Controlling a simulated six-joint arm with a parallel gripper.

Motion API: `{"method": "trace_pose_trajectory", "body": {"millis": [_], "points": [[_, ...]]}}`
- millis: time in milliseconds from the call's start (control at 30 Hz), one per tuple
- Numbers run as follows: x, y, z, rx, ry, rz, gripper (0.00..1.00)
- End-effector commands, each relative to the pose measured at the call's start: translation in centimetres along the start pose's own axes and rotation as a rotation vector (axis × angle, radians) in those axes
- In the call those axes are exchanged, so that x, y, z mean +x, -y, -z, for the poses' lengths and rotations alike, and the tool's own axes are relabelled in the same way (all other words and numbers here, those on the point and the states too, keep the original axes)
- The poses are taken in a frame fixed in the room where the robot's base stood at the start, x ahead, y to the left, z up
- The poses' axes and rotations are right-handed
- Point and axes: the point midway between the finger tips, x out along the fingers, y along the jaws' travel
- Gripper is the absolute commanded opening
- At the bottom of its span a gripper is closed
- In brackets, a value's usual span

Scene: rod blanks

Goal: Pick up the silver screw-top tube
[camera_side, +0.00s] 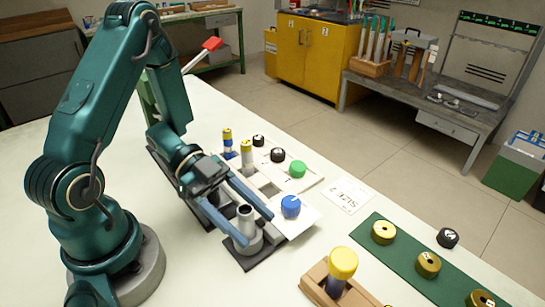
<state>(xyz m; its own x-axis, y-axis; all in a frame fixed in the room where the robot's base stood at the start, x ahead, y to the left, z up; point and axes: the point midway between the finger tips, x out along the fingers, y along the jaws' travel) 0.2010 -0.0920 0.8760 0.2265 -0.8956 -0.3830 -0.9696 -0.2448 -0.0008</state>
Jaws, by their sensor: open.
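A silver tube (246,219) stands upright in a round grey holder on a dark plate (240,260), near the middle of the table. My gripper (257,228) is open, reaching in from the upper left. Its two blue-grey fingers lie on either side of the tube, one to the left and front, one to the right and behind. I cannot tell whether either finger touches it. The tube's lower part is partly hidden by the holder and the near finger. A blue cap (290,206) sits just right of the fingers on a white plate.
A white tray (314,182) behind holds yellow-topped tubes (247,152), black caps (278,155) and a green cap (297,169). A wooden block (318,282) with a yellow-capped tube stands in front right. A green mat (400,262) bears brass-coloured round pieces.

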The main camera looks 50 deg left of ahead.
Motion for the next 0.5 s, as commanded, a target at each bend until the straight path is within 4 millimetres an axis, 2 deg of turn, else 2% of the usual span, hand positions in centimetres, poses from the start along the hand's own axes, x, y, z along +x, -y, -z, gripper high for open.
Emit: {"method": "trace_pose_trajectory", "body": {"millis": [200, 500], "points": [[2.3, -0.1, 0.0, -0.001, -0.001, -0.005, 0.67], [2.9, 0.0, 0.0, -0.001, 0.001, 0.0, 0.67]]}}
